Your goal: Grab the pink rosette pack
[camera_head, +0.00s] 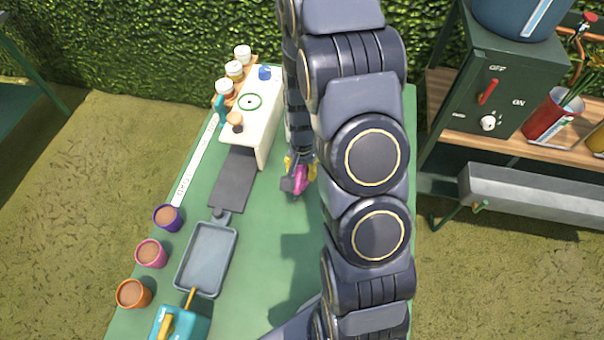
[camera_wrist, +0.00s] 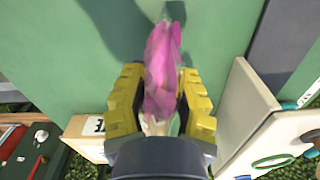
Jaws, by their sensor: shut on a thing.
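The pink rosette pack (camera_wrist: 162,70) is a bright pink bundle with a pale, see-through wrap at its ends. In the wrist view it stands between the yellow fingers of my gripper (camera_wrist: 160,98), which are shut on it from both sides. In the head view the pack (camera_head: 301,180) shows as a small pink patch at the end of my gripper (camera_head: 298,168), over the green table beside the white box. My arm hides much of the table's right side. I cannot tell how high the pack is above the table.
The white box (camera_head: 262,140) stands close on the left of my gripper. A dark mat (camera_head: 236,180), a grey tray (camera_head: 208,258) and several pots lie further left. A dark green switch box (camera_head: 495,90) stands on a shelf at right. Green table (camera_head: 262,245) nearer the front is bare.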

